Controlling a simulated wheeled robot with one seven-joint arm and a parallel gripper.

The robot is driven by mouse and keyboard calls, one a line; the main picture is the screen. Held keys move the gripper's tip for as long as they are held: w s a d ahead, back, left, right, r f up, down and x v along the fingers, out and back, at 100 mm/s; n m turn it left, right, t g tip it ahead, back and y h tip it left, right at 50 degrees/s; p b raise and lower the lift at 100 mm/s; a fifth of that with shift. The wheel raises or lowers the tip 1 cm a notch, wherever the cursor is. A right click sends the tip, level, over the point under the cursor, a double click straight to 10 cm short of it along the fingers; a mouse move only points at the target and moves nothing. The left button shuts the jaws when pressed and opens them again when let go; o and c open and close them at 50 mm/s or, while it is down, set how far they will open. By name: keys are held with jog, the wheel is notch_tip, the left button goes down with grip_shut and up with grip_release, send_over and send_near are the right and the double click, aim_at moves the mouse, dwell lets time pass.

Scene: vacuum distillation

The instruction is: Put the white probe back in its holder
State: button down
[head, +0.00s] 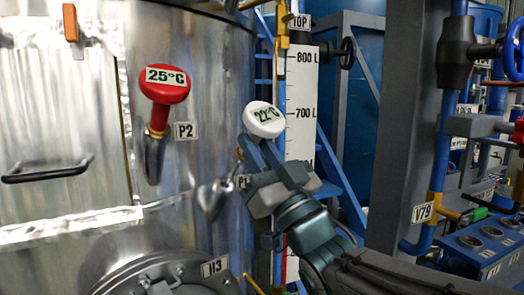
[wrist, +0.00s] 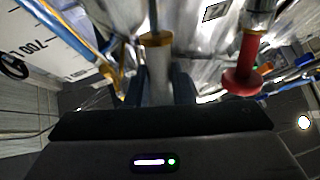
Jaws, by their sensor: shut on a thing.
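The white probe (head: 264,120) has a round head reading 22°C, facing the camera. My gripper (head: 262,150) is shut on it just below the head. In the wrist view, the pale probe shaft (wrist: 157,75) is between my gripper's two fingers (wrist: 160,88), with a yellow band (wrist: 155,39) beyond them. The metal holder (head: 214,196) by the P1 label (head: 243,182) projects from the tank, lower left of the probe head. My gripper partly covers this area. I cannot tell whether the probe's tip touches the holder or is inside it.
A red probe (head: 164,84) reading 25°C sits in the P2 holder (head: 154,158) to the left; it also shows in the wrist view (wrist: 243,80). The steel tank (head: 205,100) fills the left. A level scale (head: 301,110) and grey column (head: 410,110) stand to the right.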

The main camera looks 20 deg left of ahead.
jog(key=shift+s+d, duration=0.1)
dwell(0.3)
jog(key=s+d+f+b, duration=0.1)
jog(key=s+d+b, duration=0.2)
jog(key=d+b, duration=0.1)
jog(key=shift+s+d+f+b, duration=0.25)
jog(key=shift+d+b, duration=0.1)
jog(key=shift+d, duration=0.35)
dwell(0.7)
